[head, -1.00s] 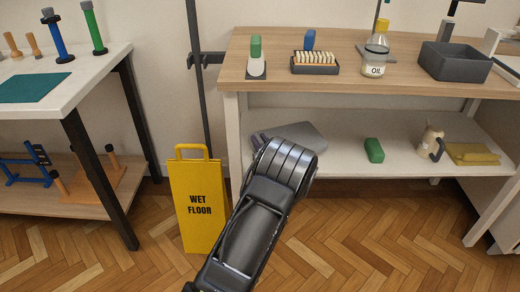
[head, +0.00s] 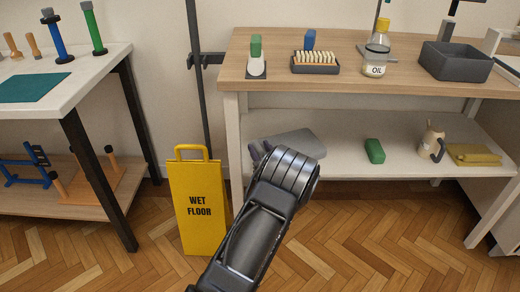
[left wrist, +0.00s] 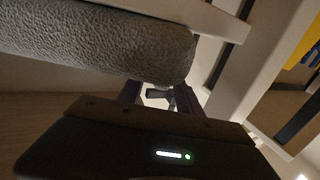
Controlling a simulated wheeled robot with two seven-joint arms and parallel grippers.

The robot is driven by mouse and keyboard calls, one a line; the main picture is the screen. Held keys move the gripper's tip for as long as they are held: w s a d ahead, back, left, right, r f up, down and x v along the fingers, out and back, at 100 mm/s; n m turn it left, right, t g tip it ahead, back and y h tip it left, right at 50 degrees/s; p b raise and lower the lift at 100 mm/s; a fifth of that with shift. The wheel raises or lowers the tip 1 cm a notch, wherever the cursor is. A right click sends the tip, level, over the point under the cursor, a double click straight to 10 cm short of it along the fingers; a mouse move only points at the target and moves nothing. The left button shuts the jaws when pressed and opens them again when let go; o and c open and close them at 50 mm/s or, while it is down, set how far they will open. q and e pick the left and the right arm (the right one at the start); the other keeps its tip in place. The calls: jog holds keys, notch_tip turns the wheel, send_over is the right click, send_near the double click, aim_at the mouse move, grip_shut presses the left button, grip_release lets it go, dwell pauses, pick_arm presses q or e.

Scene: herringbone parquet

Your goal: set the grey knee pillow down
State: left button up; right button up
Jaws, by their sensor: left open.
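The grey knee pillow (head: 298,142) lies on the lower shelf of the right workbench, at its left end, partly hidden by my left arm. My left gripper (head: 260,150) is open at the pillow's left near side. The pillow (left wrist: 95,42) fills the upper left of the left wrist view, with its rounded end near the middle. There the open fingers (left wrist: 158,96) show just below its edge. I cannot tell whether they touch it. My right gripper is not in view.
The lower shelf (head: 345,160) also bears a green block (head: 374,150), a beige mug-like container (head: 432,142) and a folded yellow cloth (head: 472,154). A yellow wet-floor sign (head: 198,205) stands left of my arm. Shelf between pillow and green block is clear.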

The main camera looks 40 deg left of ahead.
pick_arm(q)
jog(key=p+v, duration=0.2)
jog(key=v, duration=1)
dwell(0.5)
jog(key=s+d+f+m+h, duration=0.25)
jog(key=d+f+h, duration=0.2)
jog(key=f, duration=0.25)
jog(key=s+d+f+m+g+h, duration=0.1)
jog(key=s+d+f+h, duration=0.2)
jog(key=d+f, duration=0.3)
jog(key=s+d+f+m+h, duration=0.2)
jog(key=d+f+h, duration=0.15)
jog(key=f, duration=0.35)
jog(key=s+d+f+m+g+h, duration=0.1)
jog(key=s+d+m+g+h, duration=0.1)
jog(key=s+d, duration=0.8)
jog(key=s+d+f+m+g+h, duration=0.2)
jog(key=s+d+g+h, duration=0.3)
jog(key=s+d, duration=0.5)
jog(key=shift+s+f+h, duration=0.35)
jog(key=shift+s+h, duration=0.4)
jog(key=shift+h, duration=0.05)
jog(key=shift+m, duration=0.25)
